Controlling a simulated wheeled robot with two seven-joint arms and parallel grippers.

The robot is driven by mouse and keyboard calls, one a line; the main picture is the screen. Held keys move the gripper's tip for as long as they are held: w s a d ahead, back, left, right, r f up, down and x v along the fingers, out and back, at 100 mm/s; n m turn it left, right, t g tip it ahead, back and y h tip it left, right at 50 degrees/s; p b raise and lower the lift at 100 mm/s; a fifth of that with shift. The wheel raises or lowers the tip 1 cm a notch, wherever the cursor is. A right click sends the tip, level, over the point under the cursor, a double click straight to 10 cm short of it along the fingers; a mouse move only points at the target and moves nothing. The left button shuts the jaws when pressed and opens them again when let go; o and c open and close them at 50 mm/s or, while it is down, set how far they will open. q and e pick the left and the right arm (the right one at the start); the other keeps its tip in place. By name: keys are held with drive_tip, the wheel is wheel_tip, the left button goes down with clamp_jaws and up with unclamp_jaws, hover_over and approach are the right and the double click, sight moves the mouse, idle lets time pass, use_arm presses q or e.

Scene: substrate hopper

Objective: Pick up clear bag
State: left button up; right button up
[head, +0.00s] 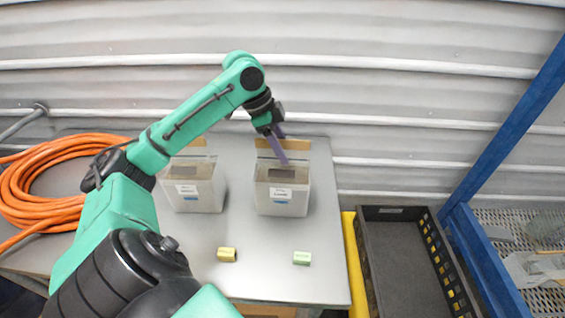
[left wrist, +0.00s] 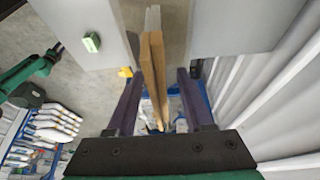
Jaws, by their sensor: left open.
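My left gripper (head: 284,160) is open above the right of two pale, box-like containers on the table. In the left wrist view its two fingers (left wrist: 160,112) stand apart, with a brown strip (left wrist: 155,70) showing between them. I cannot tell whether the fingers touch it. The right container (head: 283,197) has a white and blue label and a dark opening. A translucent, bag-like item (head: 545,226) sits on the mesh shelf at far right; I cannot tell whether it is the clear bag. Part of a green arm of mine shows at the left wrist view's left edge; its fingers are not clear.
The left container (head: 194,192) stands beside the right one. A yellow block (head: 227,254) and a green block (head: 302,258) lie near the table's front. An orange hose (head: 40,170) is coiled at left. A black crate (head: 391,216) and blue frame (head: 505,135) stand to the right.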

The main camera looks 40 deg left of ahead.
use_arm(q)
drive_tip(key=shift+f, duration=0.25)
idle(0.3)
clamp_jaws()
idle(1.2)
drive_tip(key=shift+w+r, duration=0.1)
